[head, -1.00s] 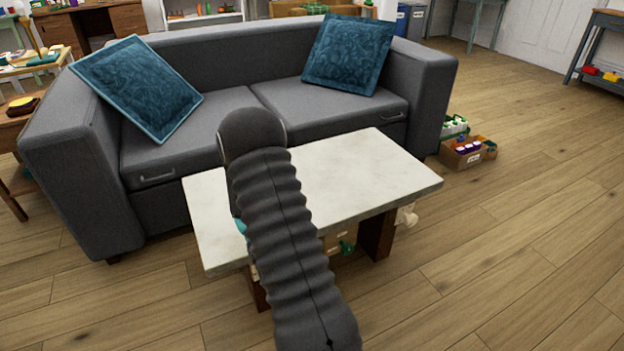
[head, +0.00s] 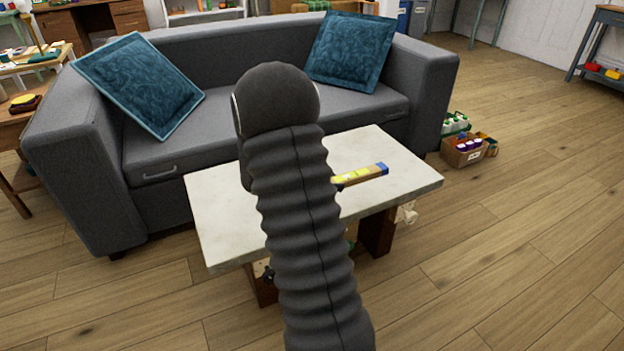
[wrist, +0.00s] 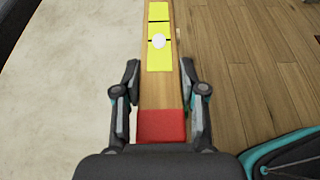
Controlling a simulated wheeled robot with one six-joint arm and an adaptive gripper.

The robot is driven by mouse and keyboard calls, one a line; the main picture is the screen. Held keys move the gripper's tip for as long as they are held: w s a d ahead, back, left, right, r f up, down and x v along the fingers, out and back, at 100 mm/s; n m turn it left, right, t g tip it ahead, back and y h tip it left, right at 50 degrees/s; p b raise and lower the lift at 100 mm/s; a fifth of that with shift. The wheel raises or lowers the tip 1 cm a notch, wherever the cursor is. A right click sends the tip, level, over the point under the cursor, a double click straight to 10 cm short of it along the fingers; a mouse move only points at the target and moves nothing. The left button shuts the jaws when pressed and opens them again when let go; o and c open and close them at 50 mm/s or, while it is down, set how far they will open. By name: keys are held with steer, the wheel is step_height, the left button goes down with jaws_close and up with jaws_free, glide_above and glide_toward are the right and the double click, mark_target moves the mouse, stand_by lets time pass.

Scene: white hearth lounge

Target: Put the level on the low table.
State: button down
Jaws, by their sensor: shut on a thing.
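The level is a wooden bar with yellow panels, a blue end and a red end. In the head view its blue and yellow part (head: 362,174) shows beyond my arm, over the right half of the low table (head: 215,210). In the wrist view the level (wrist: 158,92) runs lengthwise between the fingers of my gripper (wrist: 159,88), its red end nearest the palm. My gripper is shut on it. The pale tabletop (wrist: 65,75) lies left of the level, and wooden floor lies right. I cannot tell whether the level touches the table. My arm hides its other end.
A grey sofa (head: 215,55) with two blue cushions stands behind the table. A cardboard box with bottles (head: 464,150) is on the floor at right. The tabletop shows no other objects. Open wooden floor (head: 510,250) lies to the right and in front.

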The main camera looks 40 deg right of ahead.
steer(key=w+f, duration=0.2)
steer(key=w, duration=0.1)
steer(key=w+f, duration=0.2)
steer(key=w, duration=0.2)
steer(key=w+f, duration=0.2)
steer(key=w, duration=0.2)
steer(key=shift+w+d+f+p, duration=0.25)
steer(key=shift+d+f+p, duration=0.1)
steer(key=shift+f, duration=0.05)
steer(key=shift+w+f, duration=0.1)
steer(key=shift+f, duration=1.95)
steer(key=c, duration=0.7)
jaws_free()
steer(key=shift+o, duration=0.2)
